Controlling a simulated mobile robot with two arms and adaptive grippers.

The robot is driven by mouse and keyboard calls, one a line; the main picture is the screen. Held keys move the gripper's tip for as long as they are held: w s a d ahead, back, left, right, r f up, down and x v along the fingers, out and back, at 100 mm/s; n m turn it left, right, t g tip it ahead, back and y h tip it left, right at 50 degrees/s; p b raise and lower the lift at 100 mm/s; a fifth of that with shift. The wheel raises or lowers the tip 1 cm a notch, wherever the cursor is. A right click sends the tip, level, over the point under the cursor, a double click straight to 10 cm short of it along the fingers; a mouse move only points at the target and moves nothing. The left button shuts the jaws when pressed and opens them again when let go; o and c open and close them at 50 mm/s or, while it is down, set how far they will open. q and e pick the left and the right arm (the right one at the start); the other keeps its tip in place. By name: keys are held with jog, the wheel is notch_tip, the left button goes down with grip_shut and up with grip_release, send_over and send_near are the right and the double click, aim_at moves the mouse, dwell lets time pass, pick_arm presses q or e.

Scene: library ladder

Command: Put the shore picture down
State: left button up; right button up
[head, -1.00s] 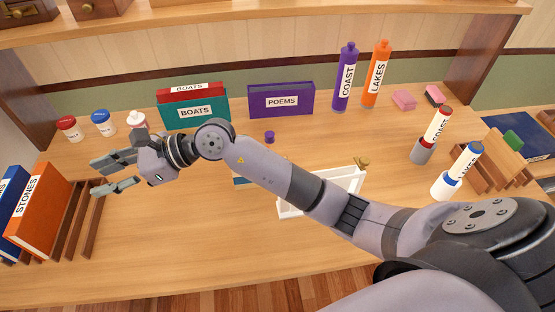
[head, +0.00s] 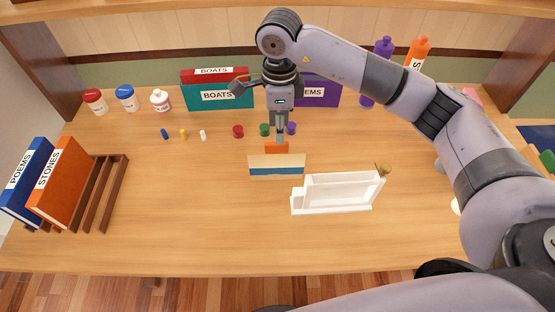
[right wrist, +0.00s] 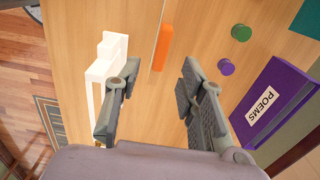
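The shore picture appears to be the small cream and blue card (head: 277,166) standing on the middle of the table. An orange block (head: 276,147) is at its upper edge; I cannot tell if they are joined. My right gripper (head: 280,138) points down just above the orange block. In the right wrist view, its fingers (right wrist: 158,98) are wide apart, with the orange block (right wrist: 163,46) beyond the gap between them. The card is nearly edge-on there. A white stand (head: 338,204) is to the card's right and nearer me. My left gripper is not in view.
Teal (head: 217,95) and purple (head: 318,93) boxes stand at the back. Small pegs and caps (head: 238,131) lie behind the card. A wooden rack (head: 105,190) holds books at the left. The front middle of the table is clear.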

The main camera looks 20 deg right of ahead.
aim_at(277, 152)
notch_tip(277, 152, down, 6)
jog(key=shift+r+p, duration=0.1)
jog(key=shift+p, duration=0.45)
jog(key=shift+a+f, duration=0.15)
jog(key=shift+f, duration=0.2)
notch_tip(277, 152, down, 4)
jog(key=shift+w+a+r+p, duration=0.1)
jog(key=shift+a+r+p, duration=0.1)
jog(key=shift+p, duration=0.75)
jog(key=shift+f, duration=0.45)
grip_shut()
